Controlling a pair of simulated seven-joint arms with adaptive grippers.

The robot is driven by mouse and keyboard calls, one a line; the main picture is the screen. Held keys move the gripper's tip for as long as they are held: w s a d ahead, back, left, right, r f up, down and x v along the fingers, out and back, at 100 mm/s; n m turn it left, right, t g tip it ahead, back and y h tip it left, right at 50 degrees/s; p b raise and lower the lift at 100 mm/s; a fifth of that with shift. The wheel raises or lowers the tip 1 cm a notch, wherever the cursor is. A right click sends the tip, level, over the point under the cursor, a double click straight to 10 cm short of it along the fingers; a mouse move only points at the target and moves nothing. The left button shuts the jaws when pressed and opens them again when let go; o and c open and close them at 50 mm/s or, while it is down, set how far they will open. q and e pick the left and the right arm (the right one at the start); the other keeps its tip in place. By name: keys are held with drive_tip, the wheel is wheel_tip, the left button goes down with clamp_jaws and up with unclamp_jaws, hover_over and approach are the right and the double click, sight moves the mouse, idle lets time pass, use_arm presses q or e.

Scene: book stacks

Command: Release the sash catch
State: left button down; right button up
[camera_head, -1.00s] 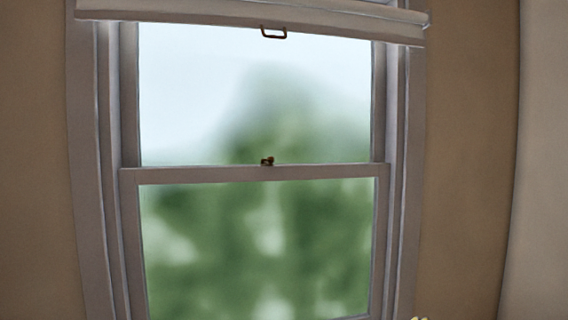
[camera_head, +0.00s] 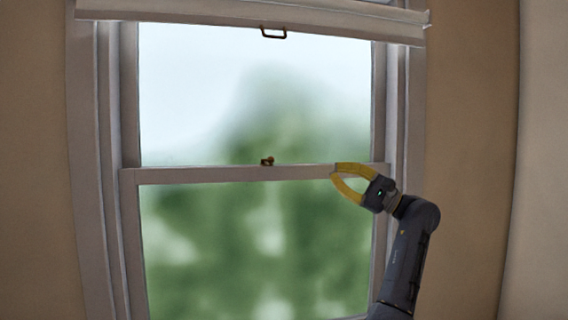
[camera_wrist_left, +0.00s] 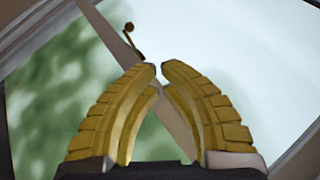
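My right gripper is not in view.
A rolled blind (camera_head: 190,14) with a dark pull handle (camera_head: 273,33) hangs across the top of the window. The window frame (camera_head: 88,170) borders the glass on both sides. The space in front of the panes is clear apart from my arm.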

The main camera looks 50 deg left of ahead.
sight(268, 159)
use_arm(q)
drive_tip(key=shift+s+a+r+n+t+h, duration=0.15)
drive_tip(key=shift+a+n+t+h, duration=0.35)
drive_tip(key=shift+n+h, duration=0.3)
drive_tip(key=shift+w+a+r+n+t+h, duration=0.1)
drive_tip(key=shift+a+n+t+h, duration=0.2)
drive_tip(key=shift+a+n+h, duration=0.35)
drive_tip(key=shift+s, duration=0.1)
drive_tip(key=s+d+x, duration=0.1)
drive_tip(key=s+x, duration=0.1)
drive_tip(key=x, duration=1)
drive_tip(key=shift+s, duration=0.45)
drive_tip(key=shift+s+r+m+t+y, duration=0.1)
drive_tip(key=shift+s+m+t+y, duration=0.2)
drive_tip(key=shift+t, duration=0.4)
drive_tip(key=shift+s+r+m+t+y, duration=0.15)
drive_tip(key=shift+m+t+y, duration=0.15)
drive_tip(key=shift+t, duration=0.4)
